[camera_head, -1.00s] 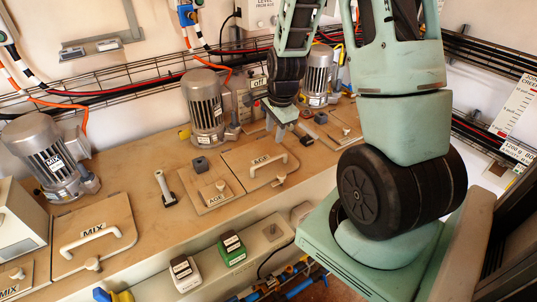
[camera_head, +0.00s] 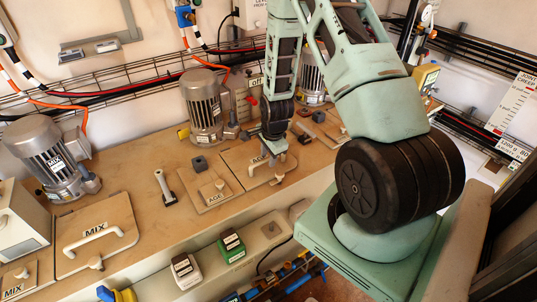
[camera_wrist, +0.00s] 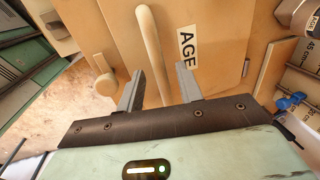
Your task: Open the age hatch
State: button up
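The age hatch (camera_head: 256,178) is a tan, flat, closed lid on the bench, with an AGE label that also shows in the wrist view (camera_wrist: 187,50). Its pale bar handle (camera_wrist: 152,55) runs between my two fingers in the wrist view. A round knob latch (camera_wrist: 105,86) sits on the hatch's edge, just left of the left finger. My gripper (camera_wrist: 158,82) is open, its fingers on either side of the handle with gaps visible. In the head view my gripper (camera_head: 275,157) is over the hatch and hides most of the handle.
A smaller AGE lid (camera_head: 208,190) with a knob and dark block lies just left. A grey motor (camera_head: 203,105) stands behind the hatch. A MIX hatch (camera_head: 92,235) is at left. An upright post (camera_head: 163,184) stands between. The front bench edge drops to a lower ledge.

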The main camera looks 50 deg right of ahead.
grip_shut()
jog(key=shift+r, duration=0.1)
